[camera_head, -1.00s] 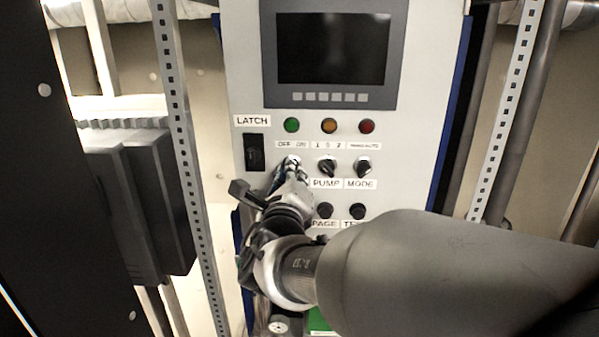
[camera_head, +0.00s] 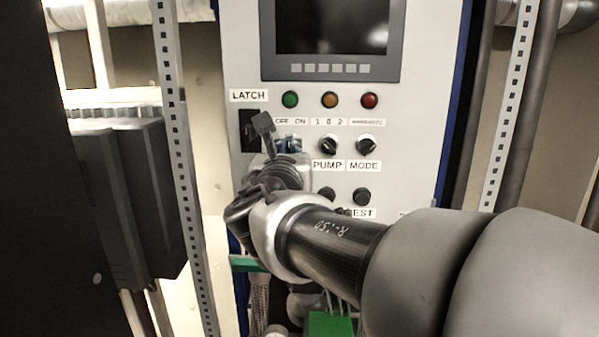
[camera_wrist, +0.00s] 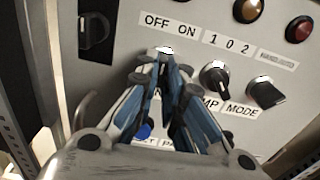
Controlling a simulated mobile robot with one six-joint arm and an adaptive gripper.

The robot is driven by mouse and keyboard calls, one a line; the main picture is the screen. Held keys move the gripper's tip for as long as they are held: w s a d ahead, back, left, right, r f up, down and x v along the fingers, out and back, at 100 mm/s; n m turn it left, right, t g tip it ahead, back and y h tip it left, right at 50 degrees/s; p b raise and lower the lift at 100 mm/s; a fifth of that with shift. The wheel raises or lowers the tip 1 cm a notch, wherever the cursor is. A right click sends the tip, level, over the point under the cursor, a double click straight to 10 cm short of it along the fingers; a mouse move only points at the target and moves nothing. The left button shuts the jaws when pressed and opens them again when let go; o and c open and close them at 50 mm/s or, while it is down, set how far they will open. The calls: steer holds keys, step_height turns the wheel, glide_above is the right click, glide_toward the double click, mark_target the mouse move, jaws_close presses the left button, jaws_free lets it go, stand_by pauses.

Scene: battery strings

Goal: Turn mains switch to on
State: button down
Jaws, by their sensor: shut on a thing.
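The mains switch (camera_wrist: 165,49) is the knob under the OFF ON label (camera_wrist: 170,25) on the grey control panel. Only a pale bit of it shows at my fingertips in the wrist view, so its pointing direction is hidden. My gripper (camera_wrist: 164,62) is shut on this switch, with its blue and grey fingers closed around it against the panel. In the head view my gripper (camera_head: 290,145) sits below the OFF ON label, and my wrist hides most of the fingers.
The PUMP knob (camera_head: 328,145) and MODE knob (camera_head: 366,145) are close to the right. A black LATCH switch (camera_head: 248,130) is to the left. Green (camera_head: 290,99), amber (camera_head: 330,100) and red (camera_head: 369,100) lamps sit above, under a dark screen (camera_head: 333,26).

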steer(key=m+b, duration=0.2)
steer(key=b, duration=0.1)
steer(key=m+b, duration=0.3)
steer(key=shift+f+m, duration=0.2)
steer(key=shift+m, duration=0.1)
steer(key=shift+r+m+b, duration=0.15)
steer(key=shift+m+b, duration=1.45)
steer(key=shift+m, duration=0.2)
steer(key=c, duration=1.7)
jaws_free()
steer(key=s, duration=1.2)
steer(key=shift+a, duration=0.25)
